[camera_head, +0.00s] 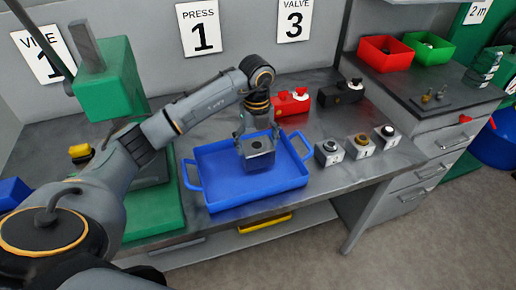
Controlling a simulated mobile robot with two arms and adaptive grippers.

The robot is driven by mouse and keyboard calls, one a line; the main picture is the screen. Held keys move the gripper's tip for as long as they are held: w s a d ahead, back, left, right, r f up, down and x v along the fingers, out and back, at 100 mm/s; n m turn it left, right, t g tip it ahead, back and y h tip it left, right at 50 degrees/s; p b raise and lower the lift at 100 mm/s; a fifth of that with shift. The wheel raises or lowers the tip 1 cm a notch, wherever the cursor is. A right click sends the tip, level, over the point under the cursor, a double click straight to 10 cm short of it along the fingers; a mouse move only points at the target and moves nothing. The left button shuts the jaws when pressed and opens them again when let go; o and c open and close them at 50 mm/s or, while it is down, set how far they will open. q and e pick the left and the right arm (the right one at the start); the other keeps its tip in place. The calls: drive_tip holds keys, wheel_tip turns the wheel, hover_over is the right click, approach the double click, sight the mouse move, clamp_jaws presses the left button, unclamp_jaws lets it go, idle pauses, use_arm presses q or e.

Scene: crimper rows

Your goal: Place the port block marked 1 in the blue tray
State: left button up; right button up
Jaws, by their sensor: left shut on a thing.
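My left gripper (256,135) is shut on a dark grey block (259,153) with a round hole in its top. It holds the block within the outline of the blue tray (193,190); I cannot tell whether the block touches the tray floor. No number is readable on the held block. Three small blocks with white labels stand in a row right of the tray: one with a dark top (327,152), one with a brownish top (359,147) and one with a black top (387,137). Their labels are too small to read surely. My right gripper is not in view.
A green press (108,80) stands left of the tray. A red block (292,103) and a black block (341,92) sit behind it. Red (384,55) and green (429,49) bins stand on the drawer cabinet at right. The bench front right of the tray is clear.

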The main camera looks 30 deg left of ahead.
sight(258, 144)
use_arm(q)
drive_tip(key=shift+w+f+p, duration=0.35)
drive_tip(key=shift+f, duration=0.1)
wheel_tip(258, 144, down, 2)
drive_tip(key=shift+p, duration=0.6)
drive_tip(key=shift+f, duration=0.35)
drive_tip(key=shift+f, duration=0.1)
drive_tip(key=o, duration=1.5)
drive_tip(key=shift+s+f, duration=0.1)
